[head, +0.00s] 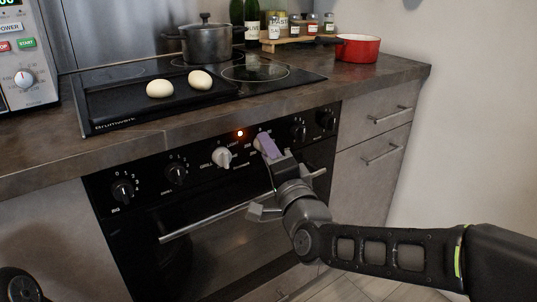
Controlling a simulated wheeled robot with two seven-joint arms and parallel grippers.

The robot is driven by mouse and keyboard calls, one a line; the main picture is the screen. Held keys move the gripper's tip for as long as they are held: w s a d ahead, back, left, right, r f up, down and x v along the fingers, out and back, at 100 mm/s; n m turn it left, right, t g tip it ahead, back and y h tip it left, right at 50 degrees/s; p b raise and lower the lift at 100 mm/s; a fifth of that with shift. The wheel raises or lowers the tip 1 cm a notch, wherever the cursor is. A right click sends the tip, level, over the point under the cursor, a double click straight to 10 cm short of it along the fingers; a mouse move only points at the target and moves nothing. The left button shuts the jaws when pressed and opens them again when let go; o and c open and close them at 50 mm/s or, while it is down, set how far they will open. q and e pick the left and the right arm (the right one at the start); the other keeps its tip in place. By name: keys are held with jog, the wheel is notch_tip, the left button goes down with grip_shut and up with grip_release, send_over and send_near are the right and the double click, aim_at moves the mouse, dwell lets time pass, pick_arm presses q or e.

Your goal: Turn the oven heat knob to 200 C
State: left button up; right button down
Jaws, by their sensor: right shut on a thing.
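The black oven front (200,187) has a row of knobs under the counter edge. My right gripper (266,146), with purple-grey finger pads, is at the panel, right of the small lit orange lamp (240,133). It is shut on a pale knob (257,143), which the fingers mostly hide. The knob's pointer and the 200 C mark cannot be read. A second pale knob (222,157) with printed words around it sits just left of the lamp. The left gripper is not in view.
Black knobs sit at the left (122,191) and right (327,119) of the panel. The oven handle (200,222) runs below, near my right wrist. Above are the hob with a dark pot (208,44), a tray with two pale buns, and a red pan (358,48).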

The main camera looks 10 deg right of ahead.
jog(key=shift+m+g, duration=0.4)
jog(key=shift+m, duration=1.4)
jog(key=c, duration=1)
grip_release()
jog(key=s+p, duration=0.1)
jog(key=s, duration=0.6)
jog(key=shift+s+d+f, duration=0.15)
jog(key=shift+s+d, duration=0.15)
jog(key=shift+s, duration=0.1)
